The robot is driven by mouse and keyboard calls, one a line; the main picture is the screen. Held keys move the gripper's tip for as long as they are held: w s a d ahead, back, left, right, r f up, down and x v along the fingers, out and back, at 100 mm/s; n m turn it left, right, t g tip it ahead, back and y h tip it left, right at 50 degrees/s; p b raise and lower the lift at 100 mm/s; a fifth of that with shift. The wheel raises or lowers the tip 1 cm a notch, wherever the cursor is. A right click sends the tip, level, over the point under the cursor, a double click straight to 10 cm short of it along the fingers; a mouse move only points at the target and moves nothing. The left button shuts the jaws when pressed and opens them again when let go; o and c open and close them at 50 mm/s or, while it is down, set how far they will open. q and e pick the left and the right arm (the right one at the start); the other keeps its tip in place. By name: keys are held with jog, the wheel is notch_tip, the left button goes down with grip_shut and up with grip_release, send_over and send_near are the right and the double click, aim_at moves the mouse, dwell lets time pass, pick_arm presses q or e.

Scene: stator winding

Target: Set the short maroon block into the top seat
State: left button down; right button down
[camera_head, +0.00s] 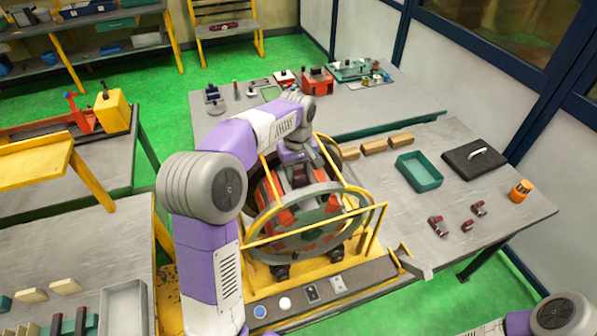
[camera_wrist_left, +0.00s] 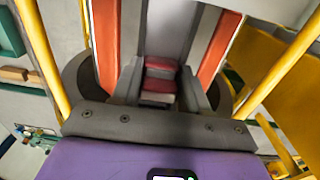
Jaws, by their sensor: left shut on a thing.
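My left gripper (camera_head: 300,176) reaches over the top of the round stator (camera_head: 262,222) in the yellow frame. In the left wrist view my left gripper (camera_wrist_left: 164,92) is shut on a short maroon block (camera_wrist_left: 160,86), which sits between the grey fingers. The stator's orange-red segments (camera_wrist_left: 222,45) show on both sides beyond the fingers. The top seat is hidden behind the gripper and block, so I cannot tell whether the block touches it. My right gripper is not in view; only part of that arm shows at the lower right.
Yellow bars (camera_head: 312,225) of the frame surround the stator closely. On the right table lie small dark-maroon pieces (camera_head: 438,226), a green tray (camera_head: 418,171), a black case (camera_head: 474,158) and an orange roll (camera_head: 520,190). A grey tray (camera_head: 123,308) stands at the lower left.

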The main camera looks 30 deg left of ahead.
aim_at(298, 169)
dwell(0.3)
pick_arm(q)
jog(key=shift+c, duration=2.4)
grip_release()
jog(key=shift+f, duration=0.1)
notch_tip(298, 169, up, 8)
jog(key=shift+f, duration=0.2)
